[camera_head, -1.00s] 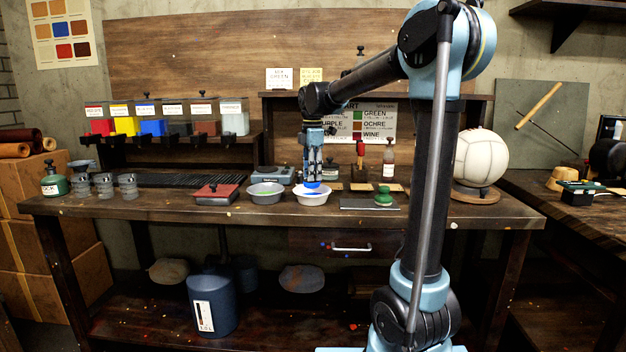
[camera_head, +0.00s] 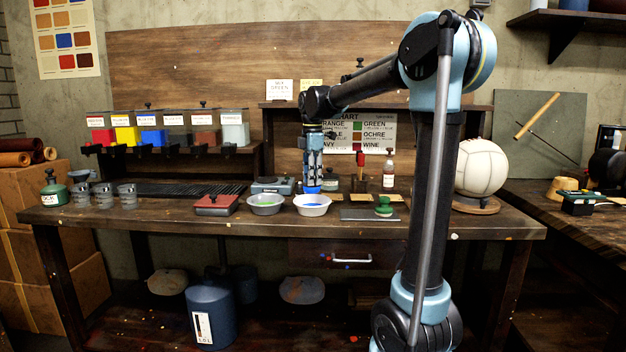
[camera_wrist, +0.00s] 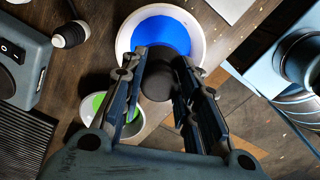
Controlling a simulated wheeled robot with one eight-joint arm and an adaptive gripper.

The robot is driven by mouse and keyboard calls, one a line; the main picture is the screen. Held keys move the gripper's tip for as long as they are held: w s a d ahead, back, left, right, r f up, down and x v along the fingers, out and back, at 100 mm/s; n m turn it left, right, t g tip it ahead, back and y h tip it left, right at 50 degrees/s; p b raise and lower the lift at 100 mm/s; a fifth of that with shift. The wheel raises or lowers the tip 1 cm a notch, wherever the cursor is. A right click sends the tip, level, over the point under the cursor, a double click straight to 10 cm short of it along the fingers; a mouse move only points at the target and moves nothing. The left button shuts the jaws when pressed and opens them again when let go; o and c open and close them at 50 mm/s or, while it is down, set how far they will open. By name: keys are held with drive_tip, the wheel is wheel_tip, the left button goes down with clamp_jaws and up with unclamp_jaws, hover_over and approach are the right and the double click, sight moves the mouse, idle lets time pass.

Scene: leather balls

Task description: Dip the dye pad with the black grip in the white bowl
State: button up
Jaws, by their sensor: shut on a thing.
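The white bowl (camera_head: 326,211) stands near the front of the bench, with blue liquid in it. It also shows below my gripper in the wrist view (camera_wrist: 123,45). My gripper (camera_head: 312,184) is over the bowl's back part, fingers pointing down. It is shut on the dye pad's black grip (camera_wrist: 157,84), a dark round shape between the fingers in the wrist view. A blue patch, likely the pad (camera_head: 312,190), shows under the fingertips, seemingly just above the bowl. The pad's underside is hidden.
A grey bowl (camera_head: 265,211) with green liquid stands close on the left, beside a red-topped box (camera_head: 216,205). A green pad (camera_head: 383,207) lies on a dark plate to the right. Bottles and a colour chart stand behind. A white ball (camera_head: 482,168) is farther right.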

drive_tip(key=shift+r, duration=2)
